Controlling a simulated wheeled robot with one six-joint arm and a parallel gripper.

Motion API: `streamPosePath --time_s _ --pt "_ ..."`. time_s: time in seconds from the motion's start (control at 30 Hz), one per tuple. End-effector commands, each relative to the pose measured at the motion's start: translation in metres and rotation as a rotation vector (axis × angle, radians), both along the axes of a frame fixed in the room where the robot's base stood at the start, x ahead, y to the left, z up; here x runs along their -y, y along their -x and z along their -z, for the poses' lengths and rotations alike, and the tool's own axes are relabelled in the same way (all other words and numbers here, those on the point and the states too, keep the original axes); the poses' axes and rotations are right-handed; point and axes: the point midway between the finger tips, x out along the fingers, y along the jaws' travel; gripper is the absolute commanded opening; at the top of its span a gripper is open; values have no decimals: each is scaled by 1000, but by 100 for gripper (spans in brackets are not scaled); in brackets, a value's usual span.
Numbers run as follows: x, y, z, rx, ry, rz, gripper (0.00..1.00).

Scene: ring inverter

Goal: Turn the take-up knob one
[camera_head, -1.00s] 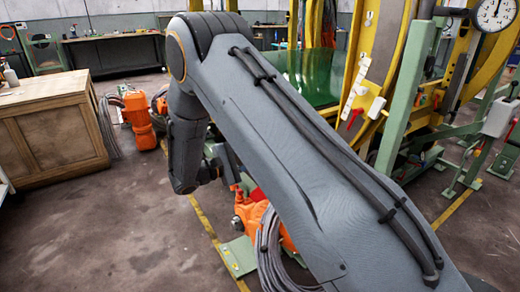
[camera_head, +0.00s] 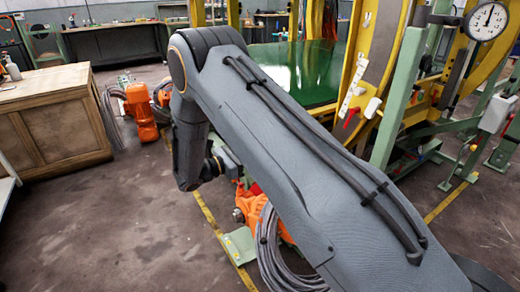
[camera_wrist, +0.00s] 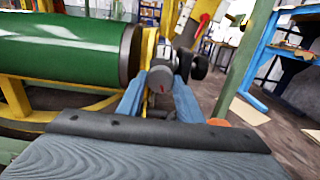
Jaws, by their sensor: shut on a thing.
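In the wrist view, my gripper (camera_wrist: 158,98) has two blue fingers, one on each side of a dark grey round knob (camera_wrist: 160,77). The gripper is shut on this knob. The knob sits on a small dark fitting beside the dark end of a large green roll. No number shows on the knob, so I cannot tell whether it is the one named. In the head view, my arm hides the fingers and the knob.
The green roll (camera_wrist: 60,50) lies left of the gripper in the wrist view. A green post (camera_wrist: 245,60) and a blue bench frame (camera_wrist: 265,55) stand right. In the head view, a wooden cabinet (camera_head: 50,130) stands left and a dial gauge (camera_head: 486,21) hangs top right.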

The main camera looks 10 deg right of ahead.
Motion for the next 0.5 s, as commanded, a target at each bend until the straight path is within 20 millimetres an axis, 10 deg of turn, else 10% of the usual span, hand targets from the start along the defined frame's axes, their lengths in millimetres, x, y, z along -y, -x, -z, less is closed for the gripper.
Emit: streamPosePath --time_s 0.5 --pt "0 2 0 -465 150 0 10"
